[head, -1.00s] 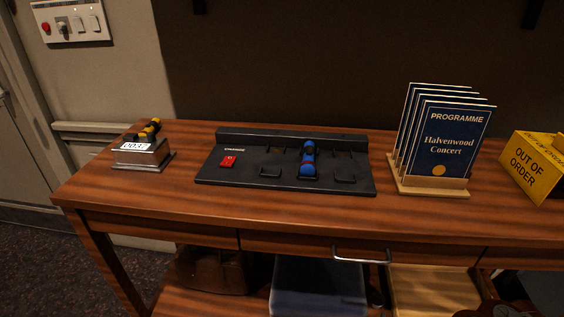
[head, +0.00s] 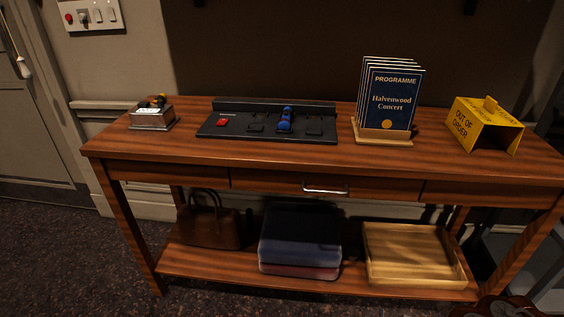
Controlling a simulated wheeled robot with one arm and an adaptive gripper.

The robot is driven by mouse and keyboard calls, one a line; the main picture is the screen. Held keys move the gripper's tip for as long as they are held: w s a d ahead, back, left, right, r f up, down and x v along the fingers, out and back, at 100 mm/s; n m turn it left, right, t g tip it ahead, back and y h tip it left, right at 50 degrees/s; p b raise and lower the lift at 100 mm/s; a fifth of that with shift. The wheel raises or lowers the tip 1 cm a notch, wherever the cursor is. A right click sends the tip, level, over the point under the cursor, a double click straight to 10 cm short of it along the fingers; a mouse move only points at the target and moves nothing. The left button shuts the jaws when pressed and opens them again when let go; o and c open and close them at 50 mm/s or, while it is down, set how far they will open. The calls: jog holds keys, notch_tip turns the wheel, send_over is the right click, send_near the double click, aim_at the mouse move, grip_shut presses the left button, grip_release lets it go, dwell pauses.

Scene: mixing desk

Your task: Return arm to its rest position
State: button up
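My gripper is not seen in the head view. A black mixing desk (head: 240,127) lies on the wooden table (head: 200,157), with a red switch (head: 221,123) at its left and a blue lever (head: 286,120) right of its middle. A small metal counter box (head: 153,118) with yellow and black parts on top stands to the left of the desk. A rack of blue concert programmes (head: 390,100) stands to its right.
A yellow out-of-order sign (head: 466,131) stands at the table's right. The drawer (head: 280,184) is shut. The lower shelf (head: 210,262) holds a brown bag (head: 208,226), folded cloths (head: 300,240) and a wooden tray (head: 405,277). The dark floor (head: 70,270) at front left is clear.

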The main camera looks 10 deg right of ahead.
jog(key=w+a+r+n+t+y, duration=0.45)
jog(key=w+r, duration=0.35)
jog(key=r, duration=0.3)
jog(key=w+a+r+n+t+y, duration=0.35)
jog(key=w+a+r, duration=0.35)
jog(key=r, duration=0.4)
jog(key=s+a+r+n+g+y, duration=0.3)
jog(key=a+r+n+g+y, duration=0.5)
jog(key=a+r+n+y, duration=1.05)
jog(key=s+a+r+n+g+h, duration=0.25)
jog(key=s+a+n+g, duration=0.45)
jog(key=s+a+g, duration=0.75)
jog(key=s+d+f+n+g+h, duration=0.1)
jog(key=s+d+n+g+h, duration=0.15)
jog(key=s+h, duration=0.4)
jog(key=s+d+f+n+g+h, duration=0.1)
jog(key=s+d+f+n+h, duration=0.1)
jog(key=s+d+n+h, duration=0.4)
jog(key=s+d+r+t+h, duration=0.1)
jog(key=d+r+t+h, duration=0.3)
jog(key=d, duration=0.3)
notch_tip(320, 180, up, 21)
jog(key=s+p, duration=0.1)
jog(key=p, duration=2)
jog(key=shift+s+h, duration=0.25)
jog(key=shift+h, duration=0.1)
